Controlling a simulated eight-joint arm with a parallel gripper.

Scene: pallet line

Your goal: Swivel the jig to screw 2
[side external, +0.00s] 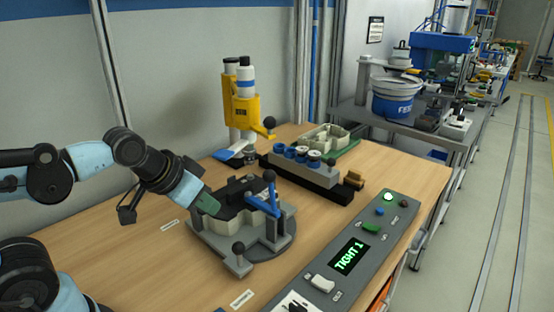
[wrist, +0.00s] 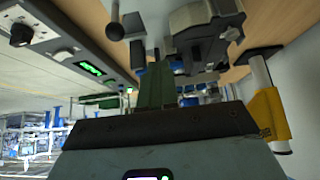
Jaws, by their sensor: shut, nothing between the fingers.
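The jig (side external: 275,238) is a grey round plate on the wooden bench in the side view, with a dark part and a blue lever clamp (side external: 263,205) on top. A black-knobbed handle (side external: 238,250) stands on its near arm. The jig also shows upside down at the top of the wrist view (wrist: 205,45), with a knob (wrist: 115,30) beside it. My gripper (side external: 210,206) is shut and empty at the jig's left side, close to the dark part; I cannot tell whether it touches. Its green fingers (wrist: 154,90) show in the wrist view. The screws cannot be made out.
A control panel (side external: 330,285) at the front right has a display (side external: 349,257) reading "TIGHT 1" and a lit green lamp. A yellow screwdriver stand (side external: 243,108) rises behind the jig. A rack with blue and white pieces (side external: 305,170) stands behind right. The bench front left is mostly clear.

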